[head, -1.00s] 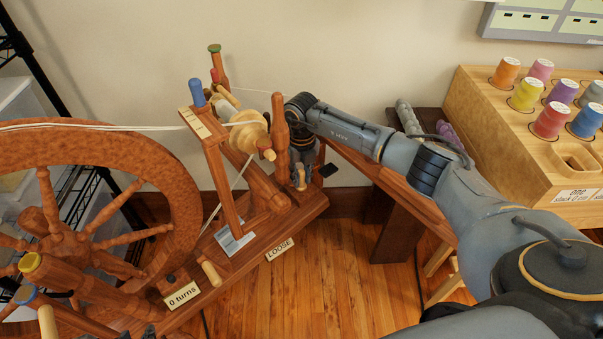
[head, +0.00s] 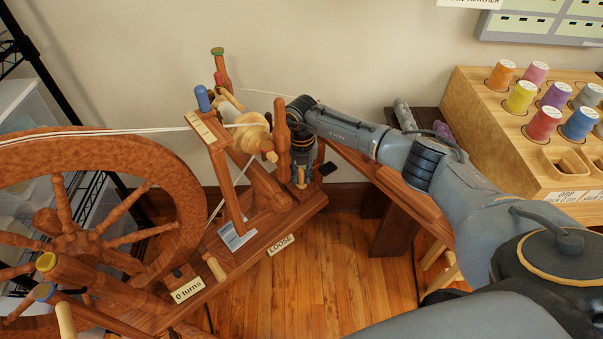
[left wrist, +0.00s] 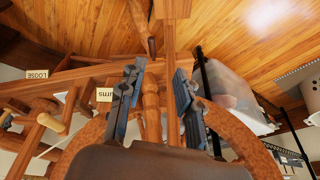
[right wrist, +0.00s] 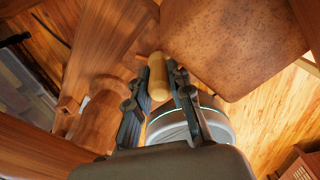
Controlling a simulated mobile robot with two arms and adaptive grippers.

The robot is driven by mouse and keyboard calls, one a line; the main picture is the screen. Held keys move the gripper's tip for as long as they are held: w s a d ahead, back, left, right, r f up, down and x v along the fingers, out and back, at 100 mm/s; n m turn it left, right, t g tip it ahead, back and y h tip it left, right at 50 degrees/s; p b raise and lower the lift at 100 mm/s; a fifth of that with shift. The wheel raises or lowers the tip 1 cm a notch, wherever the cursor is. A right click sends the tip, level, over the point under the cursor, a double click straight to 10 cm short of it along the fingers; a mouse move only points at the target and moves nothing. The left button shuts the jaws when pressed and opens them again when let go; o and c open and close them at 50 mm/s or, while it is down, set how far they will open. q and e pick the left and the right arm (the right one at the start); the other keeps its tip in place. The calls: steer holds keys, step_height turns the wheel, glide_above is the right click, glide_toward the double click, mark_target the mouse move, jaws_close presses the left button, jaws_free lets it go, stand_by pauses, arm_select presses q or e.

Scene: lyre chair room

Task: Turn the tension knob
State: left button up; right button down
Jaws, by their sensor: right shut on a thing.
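The spinning wheel fills the left of the head view, with its big wooden wheel (head: 165,168) and sloping base. A light wooden knob (right wrist: 157,68), which I take for the tension knob, is between the fingers of my right gripper (right wrist: 162,82). That gripper is shut on it. In the head view my right wrist hangs down at the base's far right end, with the light knob (head: 301,176) just showing. A "LOOSE" label (head: 281,245) is on the base. My left gripper (left wrist: 159,75) is open, with turned wooden posts showing between and beyond its fingers.
A "0 turns" label (head: 188,289) and another light peg (head: 215,268) are on the base. The flyer and bobbin (head: 250,133) stand close left of my right wrist. A thread rack (head: 475,130) is at right. The floor (head: 320,290) in front is clear.

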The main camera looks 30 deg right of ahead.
mark_target(302, 170)
steer(key=c, duration=1.2)
jaws_free()
step_height(302, 170, up, 12)
steer(key=shift+s+f, duration=0.1)
